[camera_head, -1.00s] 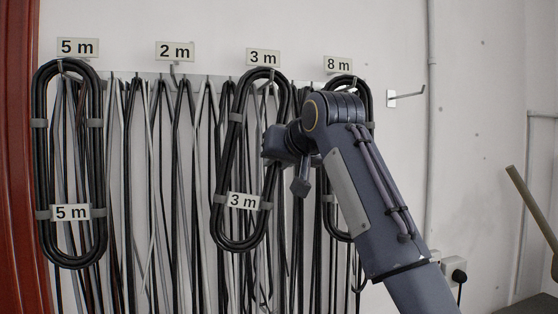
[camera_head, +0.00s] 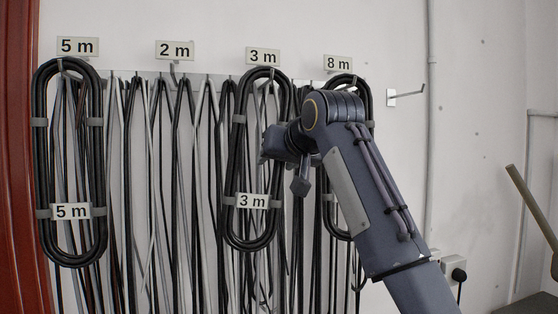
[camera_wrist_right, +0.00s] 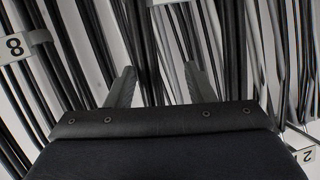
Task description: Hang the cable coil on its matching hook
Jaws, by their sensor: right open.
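The cable coil tagged "3 m" (camera_head: 236,172) is a long black loop. It hangs nearly upright at the hook under the "3 m" sign (camera_head: 263,57), its label (camera_head: 252,201) low on the loop. My right gripper (camera_head: 268,150) is beside the coil's right side in the head view; its fingertips are hard to make out there. In the right wrist view the two fingers (camera_wrist_right: 160,85) stand apart with no coil clearly gripped between them. Black and grey cables fill the view beyond them. My left gripper is out of view.
A "5 m" coil (camera_head: 39,160) hangs at the left. An "8 m" coil (camera_head: 327,185) hangs partly behind my right arm. The "2 m" hook (camera_head: 174,72) has no tagged coil on it. Many loose cables hang behind. A bare hook (camera_head: 408,93) projects at the right.

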